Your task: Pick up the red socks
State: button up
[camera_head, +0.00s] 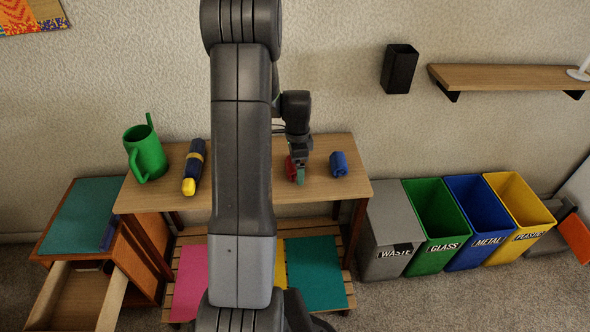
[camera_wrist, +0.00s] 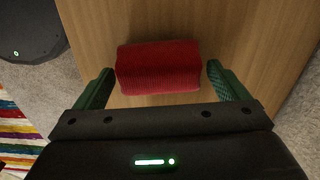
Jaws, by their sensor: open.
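The red socks (camera_wrist: 158,67), a ribbed folded bundle, lie on the wooden table (camera_wrist: 260,30). In the head view the red socks (camera_head: 291,169) show only in part, beside my gripper (camera_head: 300,172). In the wrist view my gripper (camera_wrist: 160,88) is open, with one green finger at the left side of the socks and one at the right. The fingertips reach about the near part of the bundle, with small gaps on both sides. The socks are not gripped.
A blue rolled bundle (camera_head: 339,164) lies just right of my gripper on the table. A green watering can (camera_head: 146,155) and a blue-and-yellow flashlight (camera_head: 193,167) stand or lie at the left. Bins, including the grey waste bin (camera_head: 391,235), stand right of the table.

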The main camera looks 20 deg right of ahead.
jog(key=c, duration=1)
